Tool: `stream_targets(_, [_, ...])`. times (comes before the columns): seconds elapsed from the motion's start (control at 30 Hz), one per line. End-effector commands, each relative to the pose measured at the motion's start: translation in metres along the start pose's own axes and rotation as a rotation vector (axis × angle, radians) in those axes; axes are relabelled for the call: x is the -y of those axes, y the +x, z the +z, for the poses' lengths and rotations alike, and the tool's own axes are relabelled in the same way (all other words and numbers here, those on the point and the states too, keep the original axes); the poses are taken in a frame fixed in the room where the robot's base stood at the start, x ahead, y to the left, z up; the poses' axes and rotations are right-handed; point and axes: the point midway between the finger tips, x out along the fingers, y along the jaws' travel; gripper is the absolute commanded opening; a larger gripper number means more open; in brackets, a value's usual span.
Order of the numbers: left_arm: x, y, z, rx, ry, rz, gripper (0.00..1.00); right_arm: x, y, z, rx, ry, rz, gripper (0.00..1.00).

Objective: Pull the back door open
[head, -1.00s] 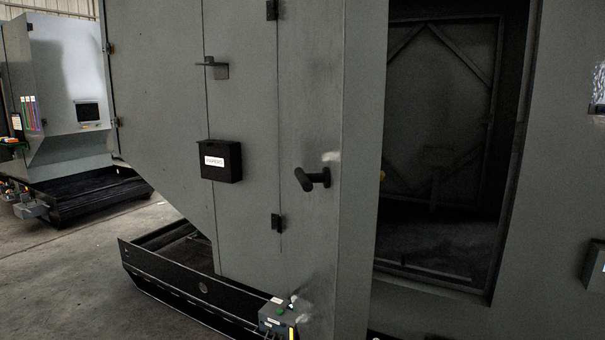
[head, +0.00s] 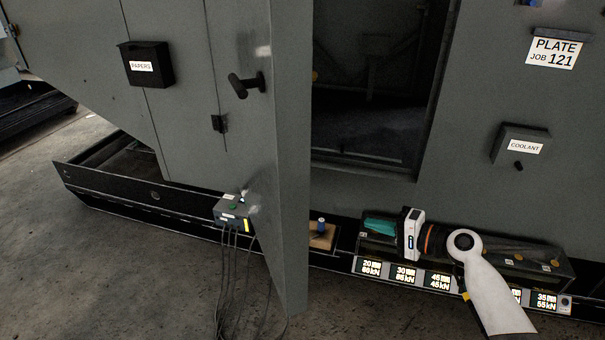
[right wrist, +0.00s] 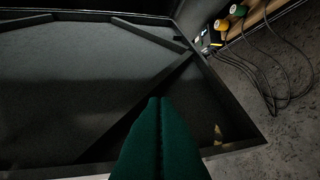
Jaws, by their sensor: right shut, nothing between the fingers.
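A grey door (head: 262,150) with a black lever handle (head: 246,85) stands swung out toward me in the head view, its near edge reaching low over the floor. A black hinge (head: 218,123) shows on its far side. My right gripper (head: 380,228) has green fingers and is shut and empty, right of the door in the head view. In the right wrist view the shut fingertips (right wrist: 160,98) point at a dark framed panel (right wrist: 70,90) with diagonal braces, seemingly the door's inner face. I cannot tell whether they touch it. My left gripper is out of view.
A dark opening (head: 365,130) lies right of the door. A button box (head: 234,209) with hanging cables stands low at the left. A tray (head: 540,262) above lit kN labels lies by my right arm. A coolant box (head: 520,145) is on the wall. Floor at left is clear.

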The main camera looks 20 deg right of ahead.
Motion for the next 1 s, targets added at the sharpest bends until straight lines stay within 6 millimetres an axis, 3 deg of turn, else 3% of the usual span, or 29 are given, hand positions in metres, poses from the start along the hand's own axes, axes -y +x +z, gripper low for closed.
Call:
stream_targets(0.03, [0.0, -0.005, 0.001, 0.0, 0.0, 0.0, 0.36, -0.043, -0.008, -0.007, -0.047, -0.006, 0.064, 0.0])
stream_targets(0.1, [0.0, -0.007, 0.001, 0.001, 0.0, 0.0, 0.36, -0.084, -0.017, -0.019, -0.11, -0.003, 0.133, 0.0])
stream_targets(0.23, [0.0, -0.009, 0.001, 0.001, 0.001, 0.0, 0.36, -0.124, -0.03, -0.036, -0.188, -0.002, 0.201, 0.0])
stream_targets(0.47, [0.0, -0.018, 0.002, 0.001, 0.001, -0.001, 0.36, -0.14, -0.017, -0.043, -0.208, 0.002, 0.22, 0.0])
stream_targets(0.83, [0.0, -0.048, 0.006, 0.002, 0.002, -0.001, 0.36, -0.157, 0.057, -0.059, -0.206, 0.003, 0.22, 0.0])
stream_targets(1.0, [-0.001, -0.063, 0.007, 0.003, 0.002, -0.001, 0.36, -0.16, 0.074, -0.078, -0.206, 0.003, 0.217, 0.0])
